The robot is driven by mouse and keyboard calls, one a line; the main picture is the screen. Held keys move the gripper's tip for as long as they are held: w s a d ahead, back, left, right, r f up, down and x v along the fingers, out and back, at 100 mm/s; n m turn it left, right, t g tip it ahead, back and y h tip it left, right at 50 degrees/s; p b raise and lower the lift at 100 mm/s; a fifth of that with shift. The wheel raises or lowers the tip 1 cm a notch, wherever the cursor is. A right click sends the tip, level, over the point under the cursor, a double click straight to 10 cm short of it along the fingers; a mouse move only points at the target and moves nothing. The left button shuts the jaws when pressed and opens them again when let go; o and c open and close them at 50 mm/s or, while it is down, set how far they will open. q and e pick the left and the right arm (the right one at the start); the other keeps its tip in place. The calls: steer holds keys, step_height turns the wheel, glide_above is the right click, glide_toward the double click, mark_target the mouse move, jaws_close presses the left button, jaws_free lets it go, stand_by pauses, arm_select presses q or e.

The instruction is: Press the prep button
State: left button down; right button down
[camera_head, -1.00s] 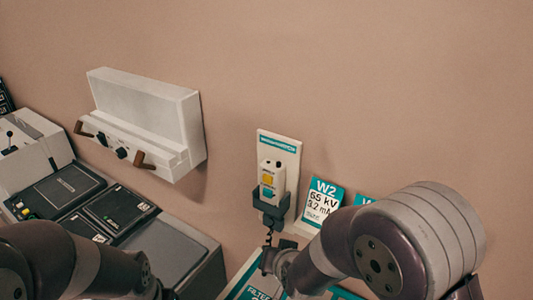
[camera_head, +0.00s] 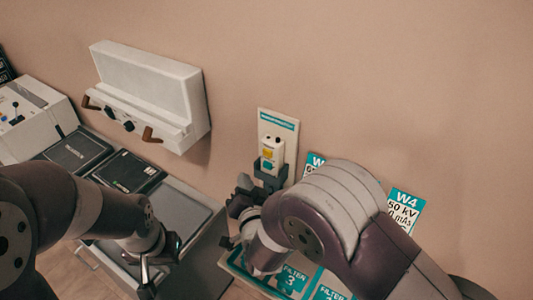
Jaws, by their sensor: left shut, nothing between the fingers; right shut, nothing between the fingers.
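A white hand switch (camera_head: 271,150) with a yellow button (camera_head: 267,154) and a teal button below it sits upright in a dark holder (camera_head: 270,178) on a white wall plate (camera_head: 290,132). I cannot read which button is marked prep. My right gripper (camera_head: 238,203) is shut and empty, just below and left of the holder, apart from the buttons. Its arm covers part of the wall cards. My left gripper (camera_head: 147,278) is shut and empty, low in the view over the console's front edge, well left of the hand switch.
A white wall box with brown handles (camera_head: 155,95) hangs left of the plate. A console with dark panels (camera_head: 125,172) stands below it. Filter cards (camera_head: 291,279) lie in a tray at the bottom. A W4 card (camera_head: 404,211) is on the right. The wall above is clear.

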mark_target(264, 162)
steer(key=w+d, duration=0.4)
steer(key=w, duration=0.1)
steer(key=shift+w+b, duration=0.2)
steer(key=shift+b, duration=0.25)
steer(key=shift+f, duration=0.1)
stand_by(1.6)
steer(key=shift+w+d+b, duration=0.25)
steer(key=shift+w+b, duration=0.05)
steer(key=shift+w, duration=0.05)
steer(key=shift+w+d+b, duration=0.3)
steer(key=shift+w, duration=0.1)
stand_by(0.7)
steer(key=shift+s, duration=0.1)
steer(key=shift+s+a, duration=0.55)
steer(key=shift+s, duration=0.15)
